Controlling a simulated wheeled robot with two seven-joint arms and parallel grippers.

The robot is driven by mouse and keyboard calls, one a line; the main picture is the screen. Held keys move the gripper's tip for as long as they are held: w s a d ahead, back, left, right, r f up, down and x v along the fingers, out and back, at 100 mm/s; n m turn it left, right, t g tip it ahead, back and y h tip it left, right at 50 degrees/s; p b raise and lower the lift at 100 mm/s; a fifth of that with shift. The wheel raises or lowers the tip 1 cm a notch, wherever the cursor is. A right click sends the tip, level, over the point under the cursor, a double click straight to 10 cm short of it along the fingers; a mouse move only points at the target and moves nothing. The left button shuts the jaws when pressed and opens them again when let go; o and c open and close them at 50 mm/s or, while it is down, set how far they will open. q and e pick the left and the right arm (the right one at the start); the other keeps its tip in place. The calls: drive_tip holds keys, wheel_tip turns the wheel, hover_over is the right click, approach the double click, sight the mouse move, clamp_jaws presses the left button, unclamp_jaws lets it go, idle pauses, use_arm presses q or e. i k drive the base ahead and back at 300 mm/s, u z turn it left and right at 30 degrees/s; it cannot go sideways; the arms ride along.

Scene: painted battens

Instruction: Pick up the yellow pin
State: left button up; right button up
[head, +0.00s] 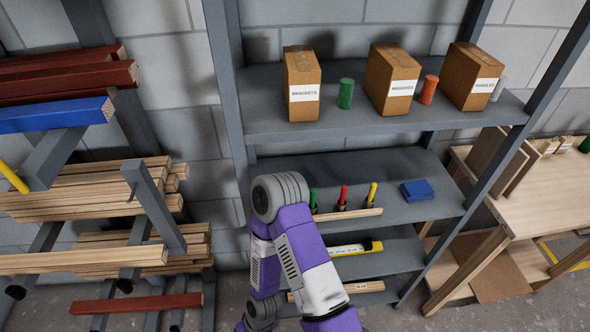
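Two slim yellow things are in the head view. One yellow rod (13,177) slants at the far left edge, by the rack arm under the blue batten, and is partly cut off by the frame. The other is an upright yellow piece (372,192) with a dark lower part on the middle shelf, behind a wooden strip (345,215). It stands to the right of a similar red piece (343,194) and a green piece (313,198). I cannot tell which is the pin. Neither of my grippers shows; only a purple and grey arm of mine is at the bottom centre.
A rack at left holds red (70,82), blue (60,115) and bare wood battens (80,262). Grey shelves (270,125) carry cartons (302,85), a green cylinder (346,93) and a blue block (417,190). A wooden table (545,195) stands at right.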

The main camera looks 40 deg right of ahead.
sight(374, 186)
drive_tip(key=z, duration=2.25)
